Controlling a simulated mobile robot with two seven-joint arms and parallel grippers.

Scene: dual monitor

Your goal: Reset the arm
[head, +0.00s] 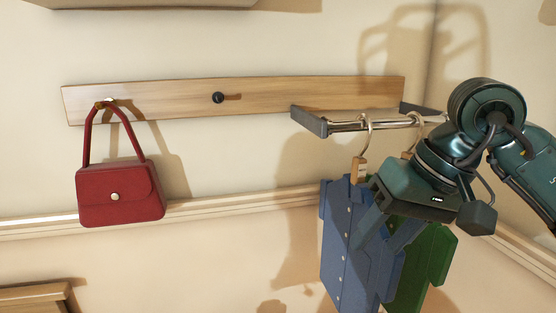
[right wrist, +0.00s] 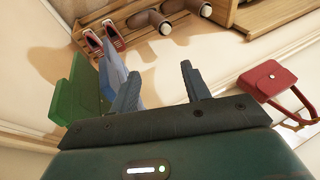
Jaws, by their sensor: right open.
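My right gripper (head: 380,240) hangs from the arm at the right of the head view, pointing down in front of the hanging clothes. In the right wrist view its two fingers (right wrist: 158,78) stand apart with nothing between them. A blue shirt (head: 342,262) and a green garment (head: 434,262) hang on hangers from a metal rail (head: 345,125). The gripper overlaps the shirt in the picture; I cannot tell whether they touch. The green garment also shows at the left of the right wrist view (right wrist: 75,92). My left gripper is out of view.
A red handbag (head: 120,195) hangs from a peg on the wooden wall board (head: 170,98), beside an empty dark peg (head: 218,97). Red shoes (right wrist: 113,35) and brown footwear (right wrist: 150,20) show in the right wrist view. The wall between bag and shirt is clear.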

